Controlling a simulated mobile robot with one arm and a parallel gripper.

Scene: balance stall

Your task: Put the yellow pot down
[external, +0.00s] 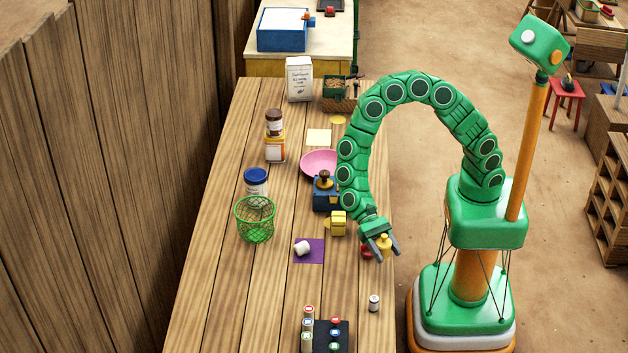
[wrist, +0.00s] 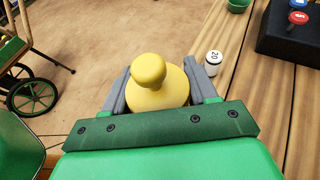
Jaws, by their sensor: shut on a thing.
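The yellow pot (external: 384,243) is a small rounded piece with a knob on top. My gripper (external: 386,255) is shut on it at the right edge of the wooden table (external: 225,265). In the wrist view the pot (wrist: 158,88) sits between the two grey fingers of my gripper (wrist: 160,95), knob towards the camera. Bare floor shows beyond it on the left and table planks on the right. I cannot tell how high its underside is. A red object (external: 366,251) is partly hidden just left of the pot in the external view.
A white weight marked 20 (wrist: 213,62) stands nearby on the table; it shows in the external view (external: 374,303).

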